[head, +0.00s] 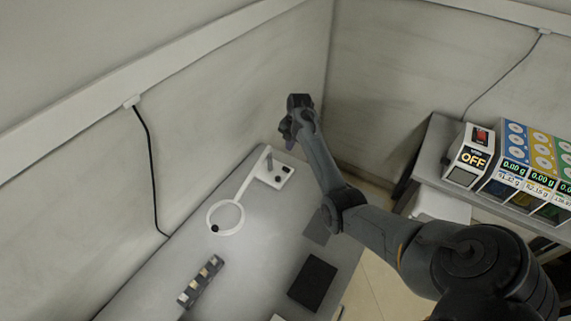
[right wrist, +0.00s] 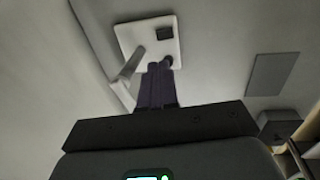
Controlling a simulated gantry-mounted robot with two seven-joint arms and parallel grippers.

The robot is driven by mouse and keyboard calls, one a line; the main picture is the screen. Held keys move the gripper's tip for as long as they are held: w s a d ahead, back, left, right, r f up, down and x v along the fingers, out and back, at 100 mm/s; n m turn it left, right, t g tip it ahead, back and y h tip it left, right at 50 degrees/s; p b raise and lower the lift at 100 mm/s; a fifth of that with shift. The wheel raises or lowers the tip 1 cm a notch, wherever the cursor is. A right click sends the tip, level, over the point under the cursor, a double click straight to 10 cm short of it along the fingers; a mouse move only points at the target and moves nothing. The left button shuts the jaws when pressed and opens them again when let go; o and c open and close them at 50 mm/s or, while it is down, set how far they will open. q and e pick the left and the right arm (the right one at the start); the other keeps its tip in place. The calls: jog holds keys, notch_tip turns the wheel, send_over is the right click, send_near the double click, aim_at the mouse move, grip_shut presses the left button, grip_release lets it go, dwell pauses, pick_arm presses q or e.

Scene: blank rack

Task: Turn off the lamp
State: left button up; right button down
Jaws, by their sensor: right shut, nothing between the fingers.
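The white lamp lies along the left part of the grey table in the head view. Its ring-shaped head (head: 226,218) is nearer, and its square base (head: 270,172) with small dark controls is at the far end. My right gripper (head: 289,142) points down above the base, its fingers shut and empty. In the right wrist view the fingertips (right wrist: 160,66) overlap the edge of the white base (right wrist: 132,36), right by a dark round control (right wrist: 167,60). A dark square control (right wrist: 164,33) lies beyond them. I cannot tell whether the fingertips touch the base. My left gripper is not in view.
A dark block strip (head: 201,281) and a black flat pad (head: 312,282) lie on the table. A bench at the right holds a box marked OFF (head: 470,158) and several coloured dispensers (head: 540,150). Walls stand close behind the lamp.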

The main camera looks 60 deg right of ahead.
pick_arm(q)
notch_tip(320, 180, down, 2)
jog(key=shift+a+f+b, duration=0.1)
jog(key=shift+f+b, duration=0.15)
jog(key=shift+b, duration=0.95)
pick_arm(e)
send_near(285, 168)
jog(key=f, duration=0.2)
jog(key=w+f, duration=0.1)
jog(key=f, duration=0.2)
jog(key=shift+f, duration=0.2)
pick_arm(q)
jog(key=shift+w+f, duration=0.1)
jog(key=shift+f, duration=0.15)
pick_arm(e)
jog(key=shift+w+f, duration=0.15)
jog(key=shift+f, duration=0.5)
pick_arm(q)
jog(key=shift+b, duration=0.3)
